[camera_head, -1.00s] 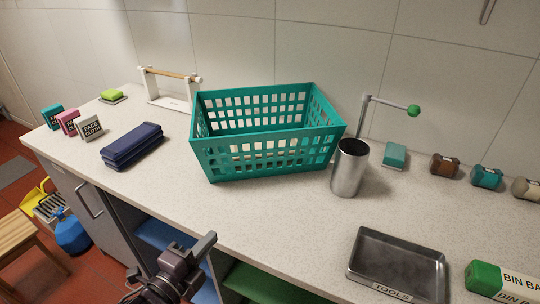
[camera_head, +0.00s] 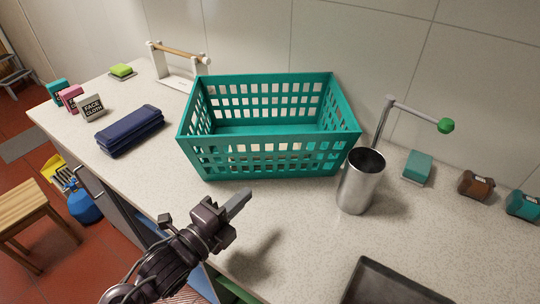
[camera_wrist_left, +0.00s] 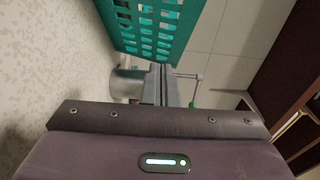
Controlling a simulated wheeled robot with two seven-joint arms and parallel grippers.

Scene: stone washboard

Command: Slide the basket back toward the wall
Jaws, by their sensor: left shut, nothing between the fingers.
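The teal plastic basket (camera_head: 265,157) stands upright and looks empty on the speckled counter. Its back side is near the tiled wall (camera_head: 245,40), with a gap I cannot measure. My left gripper (camera_head: 240,203) is shut and empty, in front of the basket's front side and apart from it. In the left wrist view the basket (camera_wrist_left: 152,25) shows at the top, beyond the closed fingers (camera_wrist_left: 160,85). My right gripper is not in view.
A metal cup (camera_head: 360,182) stands close to the basket's right front corner. A paper roll holder (camera_head: 180,68) is behind left, and folded navy cloths (camera_head: 130,130) lie left. A dark tray (camera_head: 385,285) is at front right. A stand with a green knob (camera_head: 445,126) is behind the cup.

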